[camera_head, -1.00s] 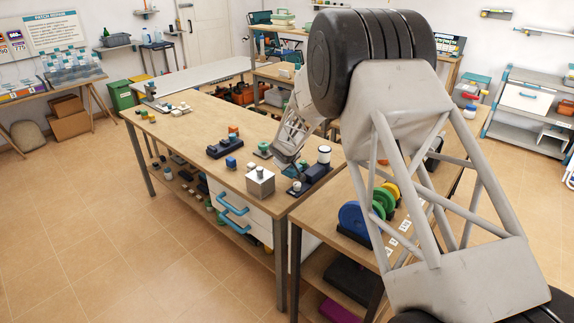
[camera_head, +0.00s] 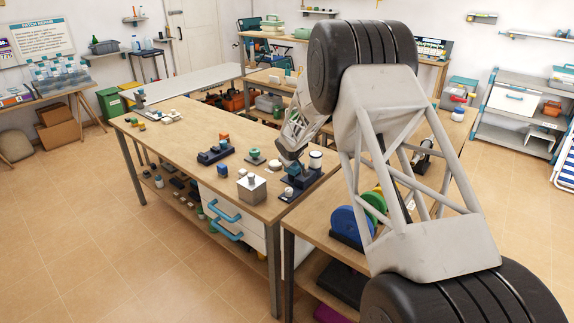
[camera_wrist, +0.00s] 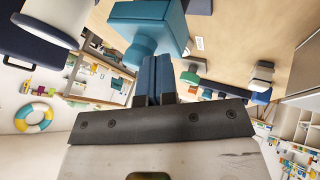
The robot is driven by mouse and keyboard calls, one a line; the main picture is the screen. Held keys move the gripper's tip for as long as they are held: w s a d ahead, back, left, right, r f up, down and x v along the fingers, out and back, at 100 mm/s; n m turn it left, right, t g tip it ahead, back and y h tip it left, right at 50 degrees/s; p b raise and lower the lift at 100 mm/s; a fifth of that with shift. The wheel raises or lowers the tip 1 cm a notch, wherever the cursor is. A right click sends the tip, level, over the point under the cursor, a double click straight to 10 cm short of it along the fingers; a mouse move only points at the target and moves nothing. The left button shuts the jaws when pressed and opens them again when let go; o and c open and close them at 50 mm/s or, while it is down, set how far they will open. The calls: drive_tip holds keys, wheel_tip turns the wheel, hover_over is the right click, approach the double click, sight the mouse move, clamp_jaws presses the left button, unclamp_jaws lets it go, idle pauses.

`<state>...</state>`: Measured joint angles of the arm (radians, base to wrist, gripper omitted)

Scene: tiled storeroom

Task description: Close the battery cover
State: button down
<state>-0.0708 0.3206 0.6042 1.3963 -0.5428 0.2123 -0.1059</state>
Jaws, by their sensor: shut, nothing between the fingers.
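My gripper (camera_head: 290,160) is low over the near right end of the wooden workbench, above a dark blue device (camera_head: 303,178) with a white cylinder (camera_head: 315,160) on it. In the wrist view my gripper's blue fingers (camera_wrist: 153,80) are together with nothing between them. A teal block with a round knob (camera_wrist: 150,22) is just past the fingertips; I cannot tell whether they touch it. The white cylinder (camera_wrist: 50,20) is at upper left there, beside a dark blue base (camera_wrist: 30,48). I cannot make out which part is the battery cover, or whether it is open.
A silver box with a knob (camera_head: 252,187) stands left of my gripper at the bench's front edge. A dark blue device (camera_head: 216,153) and a small green-based part (camera_head: 255,157) stand farther back. The middle of the bench (camera_head: 190,135) is clear. Coloured discs (camera_head: 350,222) stand on the right-hand table.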

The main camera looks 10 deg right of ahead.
drive_tip(key=shift+s+a, duration=0.1)
drive_tip(key=shift+a, duration=0.05)
drive_tip(key=s+a+r, duration=0.3)
drive_tip(key=s+r, duration=0.5)
drive_tip(key=shift+s+a, duration=0.15)
drive_tip(key=shift+s, duration=0.2)
idle(0.6)
drive_tip(key=shift+r, duration=0.15)
